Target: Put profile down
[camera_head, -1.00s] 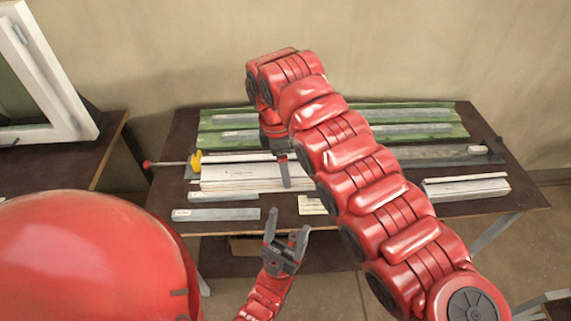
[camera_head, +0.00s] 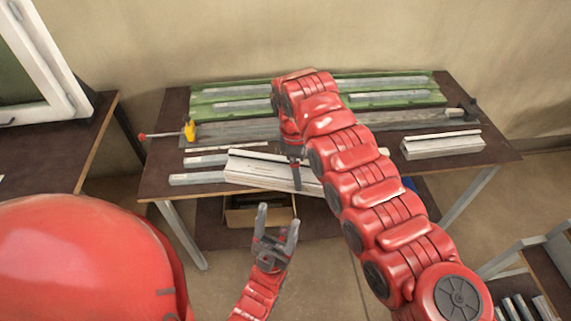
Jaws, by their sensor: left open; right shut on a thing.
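A long white profile (camera_head: 258,172) lies at a slant over the front part of the dark bench (camera_head: 155,188). My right gripper (camera_head: 295,180) points down and is shut on the profile. I cannot tell whether the profile touches the bench top. My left gripper (camera_head: 277,230) is open and empty in front of the bench, below and apart from the profile. The grey clamp bar (camera_head: 235,131) with its yellow handle (camera_head: 190,130) runs behind the profile, and no profile shows in it.
Grey profiles (camera_head: 195,179) lie at the bench's left front. A white profile (camera_head: 440,146) lies at the right. Green racks (camera_head: 210,113) hold several profiles at the back. A window frame (camera_head: 62,70) stands on the left table. A box (camera_head: 258,214) is under the bench.

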